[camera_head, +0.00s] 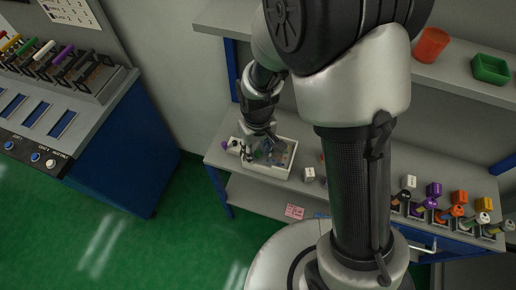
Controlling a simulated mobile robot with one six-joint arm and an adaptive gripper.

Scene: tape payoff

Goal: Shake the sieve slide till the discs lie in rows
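My gripper (256,152) reaches down at the left part of a white tray (275,172) on the grey bench. My wrist and fingers cover part of the tray. Small dark and bluish items (272,153) lie inside the tray, too small to make out. A small purple thing (226,145) shows at the tray's left end, beside my gripper. I cannot make out a sieve slide or discs in this view. Whether my fingers are open or shut, and whether they touch anything, is too small to tell.
A small white block (308,173) stands right of the tray. Several coloured blocks and cylinders (455,211) line the bench's right end. A red cup (431,45) and green box (490,69) sit on the upper shelf (460,88). A blue cabinet (118,163) stands left; green floor (130,235) lies clear.

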